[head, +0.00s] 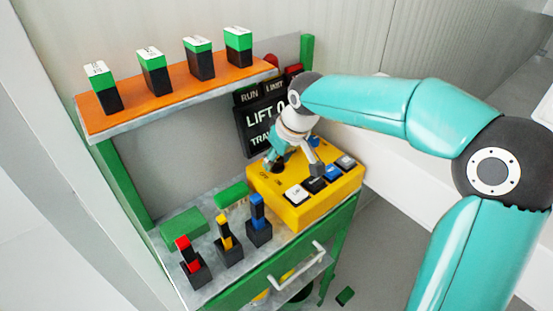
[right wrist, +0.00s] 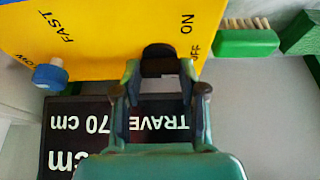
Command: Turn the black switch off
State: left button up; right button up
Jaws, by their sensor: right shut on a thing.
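The yellow control box (head: 260,182) stands on the bench's right part. My right gripper (head: 273,163) reaches down to its back left. In the right wrist view, the black switch (right wrist: 158,58) sits on the yellow panel, between the fingertips of my right gripper (right wrist: 160,72). The gripper is shut on it. The ON and OFF marks show on the panel just right of the switch. The fingers partly cover the switch, so I cannot tell which mark it points to. The head view hides the switch behind the gripper. My left gripper is not in view.
A blue knob (right wrist: 50,75) sits beside FAST. White (head: 296,194), black (head: 314,184), blue (head: 332,172) and grey (head: 346,162) buttons line the box front. A dark display (head: 258,118) stands behind. Red, yellow and blue-topped switches, a green brush (head: 232,194) and an orange shelf (head: 130,113) are left.

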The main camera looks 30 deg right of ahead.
jog(key=o, duration=0.9)
jog(key=shift+c, duration=0.2)
jog(key=shift+r, duration=0.1)
jog(key=v, duration=1.1)
jog(key=shift+s+r, duration=0.25)
jog(key=shift+r, duration=0.1)
